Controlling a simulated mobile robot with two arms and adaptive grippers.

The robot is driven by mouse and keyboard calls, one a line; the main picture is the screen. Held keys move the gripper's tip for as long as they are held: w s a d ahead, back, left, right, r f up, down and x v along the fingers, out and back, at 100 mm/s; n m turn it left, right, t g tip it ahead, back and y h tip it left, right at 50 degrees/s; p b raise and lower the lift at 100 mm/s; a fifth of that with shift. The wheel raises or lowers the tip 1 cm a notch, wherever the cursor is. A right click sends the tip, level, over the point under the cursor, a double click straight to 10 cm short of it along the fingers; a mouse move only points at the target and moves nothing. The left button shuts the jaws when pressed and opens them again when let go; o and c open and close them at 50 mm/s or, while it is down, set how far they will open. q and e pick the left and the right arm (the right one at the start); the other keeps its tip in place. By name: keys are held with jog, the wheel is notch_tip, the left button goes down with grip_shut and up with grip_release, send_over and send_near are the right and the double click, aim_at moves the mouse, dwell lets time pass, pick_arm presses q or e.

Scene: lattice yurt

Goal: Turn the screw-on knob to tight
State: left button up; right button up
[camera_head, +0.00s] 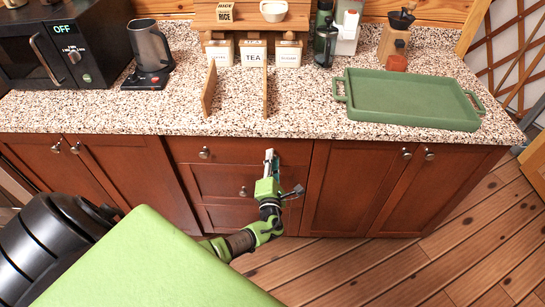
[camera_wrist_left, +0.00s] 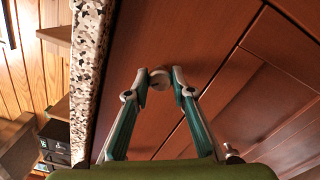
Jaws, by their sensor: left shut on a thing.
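The screw-on knob (camera_wrist_left: 160,79) is a small round knob on the reddish-brown drawer front, seen in the left wrist view between my fingertips. My left gripper (camera_head: 270,155) is at the right part of the top drawer (camera_head: 236,149), below the counter edge. In the left wrist view my left gripper (camera_wrist_left: 159,75) has its two fingertips closed on the knob from both sides. In the head view the gripper hides this knob. How tight the knob sits cannot be told. My right gripper is not in view.
Another knob (camera_head: 204,153) is on the left of the same drawer, and a lower drawer has a knob (camera_head: 242,191). The speckled counter (camera_head: 310,115) overhangs just above. It bears a green tray (camera_head: 410,98), a kettle (camera_head: 150,48) and a microwave (camera_head: 45,55).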

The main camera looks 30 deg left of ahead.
pick_arm(q)
jog(key=shift+m+p, duration=1.65)
jog(key=shift+m, duration=2.55)
jog(key=shift+f, duration=0.1)
jog(key=o, duration=1.1)
jog(key=v, duration=1.2)
